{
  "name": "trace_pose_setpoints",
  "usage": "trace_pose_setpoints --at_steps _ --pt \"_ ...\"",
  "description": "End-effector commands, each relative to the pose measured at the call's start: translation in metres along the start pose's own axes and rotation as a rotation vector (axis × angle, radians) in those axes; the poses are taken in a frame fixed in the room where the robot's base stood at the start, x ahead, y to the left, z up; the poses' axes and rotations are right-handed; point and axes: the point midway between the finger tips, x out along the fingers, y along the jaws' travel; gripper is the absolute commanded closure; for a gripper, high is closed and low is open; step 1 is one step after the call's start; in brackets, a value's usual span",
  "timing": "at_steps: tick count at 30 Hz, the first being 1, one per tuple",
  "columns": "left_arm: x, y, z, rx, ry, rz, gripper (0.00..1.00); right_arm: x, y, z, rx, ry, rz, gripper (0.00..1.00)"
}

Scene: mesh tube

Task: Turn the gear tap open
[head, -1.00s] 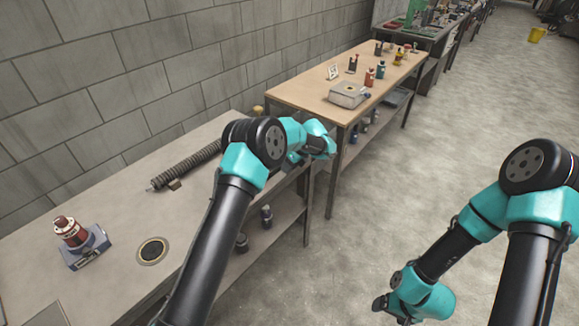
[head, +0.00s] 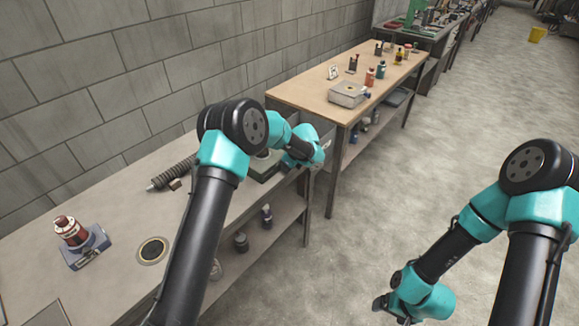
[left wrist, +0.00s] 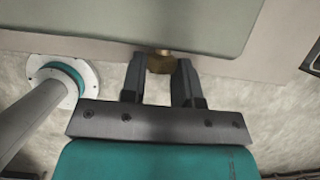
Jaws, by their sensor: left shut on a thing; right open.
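The gear tap appears as a small brass-coloured fitting (left wrist: 160,63) at the edge of a grey-green surface (left wrist: 150,20) in the left wrist view. My left gripper (left wrist: 160,72) is shut on it, one finger on each side. In the head view the left gripper (head: 323,150) is at the right end of the near bench, and I cannot make out the tap there. My right gripper (head: 380,303) is low over the floor at the lower right, open and away from the bench; its fingers are small in view.
The near bench (head: 125,220) holds a red bottle (head: 68,228) on a blue stand, a round dark disc (head: 153,251) and a ribbed tube (head: 175,172). A green-grey tray (head: 262,166) is partly behind my left arm. A wooden-topped bench (head: 310,85) stands behind.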

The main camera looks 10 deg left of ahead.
Motion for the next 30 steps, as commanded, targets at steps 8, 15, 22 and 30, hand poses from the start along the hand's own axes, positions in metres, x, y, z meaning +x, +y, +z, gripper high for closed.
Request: trace_pose_setpoints --at_steps 8,15,22,30 --pt "-0.0008 0.0009 0.0012 -0.029 0.003 -0.07 0.95 0.0 0.0 0.0 0.0 0.0 0.0 0.16" --pt "-0.001 0.0007 0.0012 -0.029 0.003 -0.069 0.69 0.0 0.0 0.0 0.0 0.0 0.0 0.16" --pt "-0.0007 0.0009 0.0006 -0.028 0.003 -0.068 0.61 0.0 0.0 0.0 0.0 0.0 0.0 0.16" --pt "-0.0092 0.0009 0.0004 -0.027 0.003 -0.069 0.61 0.0 0.0 0.0 0.0 0.0 0.0 0.16"
